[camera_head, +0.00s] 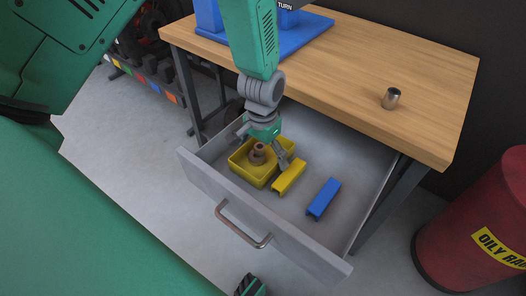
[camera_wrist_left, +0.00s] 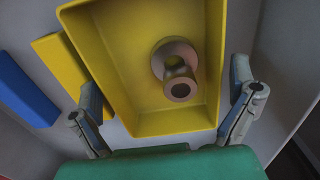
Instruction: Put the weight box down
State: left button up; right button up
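The weight box is a yellow open-topped box (camera_head: 242,168) inside the open drawer, at its left side. A brownish-grey round weight with a hollow stem (camera_head: 257,154) stands in it. In the left wrist view the box (camera_wrist_left: 120,50) fills the middle, with the weight (camera_wrist_left: 176,66) inside. My left gripper (camera_head: 264,144) reaches down over the box. Its two fingers (camera_wrist_left: 165,112) are spread wide, one on each side of the box. They look slightly apart from the walls, though contact at the tips is hard to judge.
The grey drawer (camera_head: 215,191) also holds a yellow block (camera_head: 289,177) close beside the box and a blue block (camera_head: 323,198) further right. The wooden bench top (camera_head: 430,100) overhangs the drawer's back, with a metal cylinder (camera_head: 391,98) on it. A red bin (camera_head: 480,220) stands at right.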

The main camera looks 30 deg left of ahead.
pick_arm(q)
notch_tip(320, 180, up, 12)
jog(key=p, duration=0.5)
jog(key=shift+r, duration=0.1)
jog(key=shift+r, duration=0.1)
